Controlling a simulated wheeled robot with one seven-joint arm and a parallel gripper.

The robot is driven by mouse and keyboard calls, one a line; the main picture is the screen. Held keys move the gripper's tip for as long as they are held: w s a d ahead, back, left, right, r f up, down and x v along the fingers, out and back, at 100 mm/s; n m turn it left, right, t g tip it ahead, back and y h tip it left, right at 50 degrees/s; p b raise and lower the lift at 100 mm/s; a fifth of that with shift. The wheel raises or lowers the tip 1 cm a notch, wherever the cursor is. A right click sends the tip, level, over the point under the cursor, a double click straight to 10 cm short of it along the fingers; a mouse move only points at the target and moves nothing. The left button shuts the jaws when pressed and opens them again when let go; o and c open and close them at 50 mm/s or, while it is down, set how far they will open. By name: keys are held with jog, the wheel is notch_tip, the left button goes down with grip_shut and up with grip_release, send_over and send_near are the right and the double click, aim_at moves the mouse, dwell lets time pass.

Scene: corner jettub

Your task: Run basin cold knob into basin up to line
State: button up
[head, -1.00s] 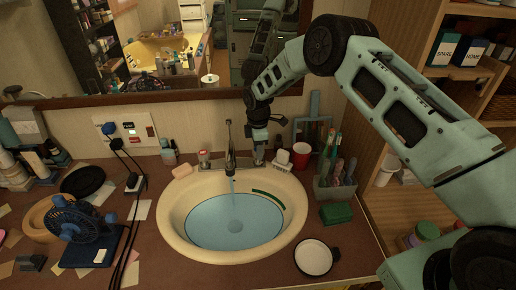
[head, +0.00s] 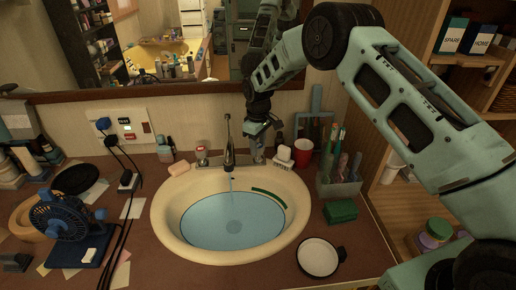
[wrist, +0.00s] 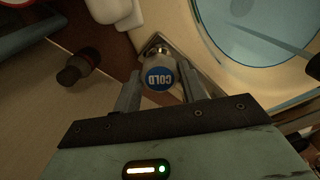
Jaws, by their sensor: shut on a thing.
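The cream basin (head: 166,232) holds blue water (head: 215,228) and is set in the brown counter. A green line (head: 268,197) marks its inner wall at the back right, just above the water's edge. A thin stream runs from the dark spout (head: 229,150) into the water. My gripper (head: 258,152) is at the back right of the basin, shut on the cold knob. In the wrist view the knob's blue COLD cap (wrist: 159,78) sits between the two fingers of my gripper (wrist: 160,92). In the head view my fingers mostly hide the knob.
The red-capped knob (head: 201,155) stands left of the spout, near a pink soap bar (head: 179,168). A mirror is behind.

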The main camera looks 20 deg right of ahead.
jog(key=m+b, duration=0.1)
jog(key=m, duration=0.3)
jog(key=shift+m, duration=0.3)
jog(key=shift+m+b, duration=0.55)
jog(key=shift+m, duration=1.25)
jog(key=shift+r, duration=0.1)
jog(key=o, duration=1)
jog(key=shift+c, duration=0.2)
notch_tip(320, 180, up, 17)
jog(key=b, duration=0.2)
jog(key=shift+r, duration=0.15)
